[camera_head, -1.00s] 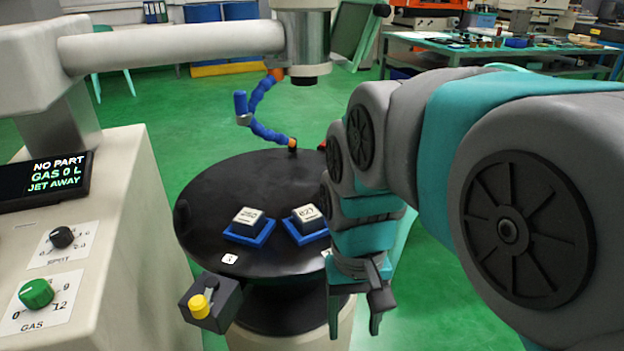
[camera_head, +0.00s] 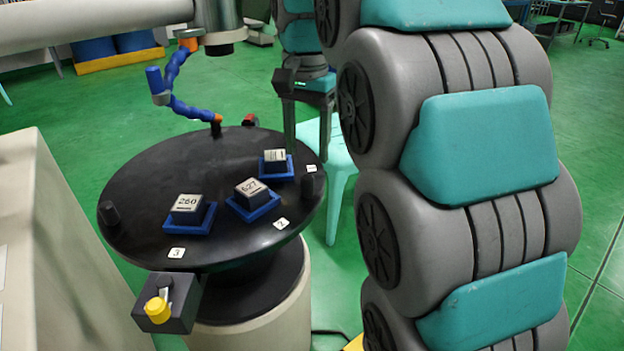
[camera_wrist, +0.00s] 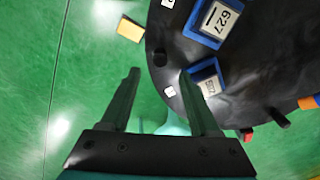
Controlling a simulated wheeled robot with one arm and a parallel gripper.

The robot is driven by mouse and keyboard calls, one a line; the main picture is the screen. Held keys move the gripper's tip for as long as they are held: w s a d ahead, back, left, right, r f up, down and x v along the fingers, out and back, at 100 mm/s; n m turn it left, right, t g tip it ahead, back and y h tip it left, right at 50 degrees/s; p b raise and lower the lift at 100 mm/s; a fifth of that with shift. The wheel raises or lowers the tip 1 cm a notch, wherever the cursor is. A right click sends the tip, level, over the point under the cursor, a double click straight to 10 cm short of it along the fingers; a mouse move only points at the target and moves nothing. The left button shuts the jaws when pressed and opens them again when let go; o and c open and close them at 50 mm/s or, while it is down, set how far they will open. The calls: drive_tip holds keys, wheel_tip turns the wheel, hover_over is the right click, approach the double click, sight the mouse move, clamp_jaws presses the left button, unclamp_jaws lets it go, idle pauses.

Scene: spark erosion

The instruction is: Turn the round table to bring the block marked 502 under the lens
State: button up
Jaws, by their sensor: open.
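The black round table (camera_head: 150,170) carries three blocks in blue holders. The block marked 260 (camera_head: 187,203) is at the front left, and the block marked 627 (camera_head: 250,188) is right of it. A third block (camera_head: 275,156) is at the back right; it also shows in the wrist view (camera_wrist: 209,86), its number too small to read surely. The dark lens barrel (camera_head: 224,45) hangs above and beyond the table's back part.
Black pegs stand at the table's left rim (camera_head: 109,212) and back rim (camera_head: 215,128). A red-tipped part (camera_head: 250,120) is near the back. A blue jointed hose (camera_head: 178,85) hangs behind. A box with a yellow knob (camera_head: 158,308) is at the front. A stool (camera_head: 338,175) stands right.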

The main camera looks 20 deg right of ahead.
sight(307, 177)
drive_tip(key=shift+f, duration=3.8)
drive_tip(key=shift+c, duration=0.2)
clamp_jaws()
